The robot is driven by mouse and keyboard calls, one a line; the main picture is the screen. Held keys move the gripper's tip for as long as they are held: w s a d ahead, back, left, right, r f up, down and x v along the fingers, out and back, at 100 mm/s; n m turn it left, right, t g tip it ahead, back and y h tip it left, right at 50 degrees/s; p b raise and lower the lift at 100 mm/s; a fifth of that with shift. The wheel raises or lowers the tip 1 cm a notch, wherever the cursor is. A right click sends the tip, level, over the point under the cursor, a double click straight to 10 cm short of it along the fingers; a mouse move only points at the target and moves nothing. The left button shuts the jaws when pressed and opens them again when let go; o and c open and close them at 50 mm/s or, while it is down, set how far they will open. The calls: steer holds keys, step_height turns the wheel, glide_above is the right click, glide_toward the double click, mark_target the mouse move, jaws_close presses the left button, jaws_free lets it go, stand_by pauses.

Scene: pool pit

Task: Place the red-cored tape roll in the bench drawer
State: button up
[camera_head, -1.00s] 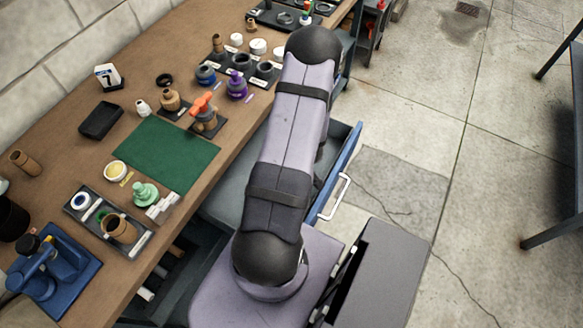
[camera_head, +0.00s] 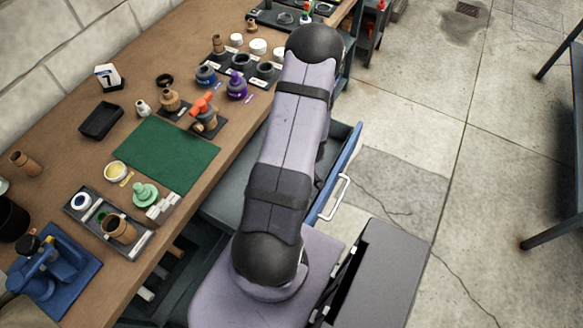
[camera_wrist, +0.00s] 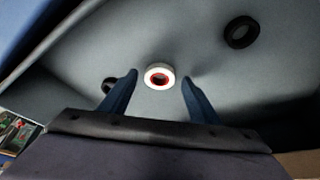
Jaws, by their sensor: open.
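The red-cored tape roll (camera_wrist: 150,70), white with a red inner ring, lies on the grey floor of the bench drawer (camera_wrist: 205,55) in the wrist view. My gripper (camera_wrist: 159,80) is open, with one blue finger on each side of the roll in that picture. Neither finger visibly touches it. In the head view the drawer (camera_head: 345,155) is pulled out from the bench, with its blue front and white handle. My arm covers part of the drawer there, and it hides the gripper and the roll.
A black ring (camera_wrist: 241,32) lies in the drawer to the right, and another dark round thing (camera_wrist: 108,86) is by the left finger. The bench top holds a green mat (camera_head: 165,155), several bottles and jars, and a blue tool (camera_head: 52,270). A grey box (camera_head: 375,275) stands beside my base.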

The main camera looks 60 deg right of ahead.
steer(key=p+v, duration=0.2)
steer(key=v, duration=0.9)
steer(key=shift+a, duration=0.1)
steer(key=w+a+r+n+g, duration=0.2)
steer(key=w+a+r+n, duration=0.2)
steer(key=w+a+r, duration=0.65)
steer(key=a+r+n+y, duration=0.1)
steer(key=a+r, duration=0.1)
steer(key=a, duration=0.8)
steer(key=a+r+n+g+y, duration=0.1)
steer(key=a+r+n, duration=0.1)
steer(key=a, duration=0.9)
steer(key=shift+w+r+g+y, duration=0.25)
steer(key=shift+r+g+y, duration=0.05)
steer(key=shift+r, duration=0.05)
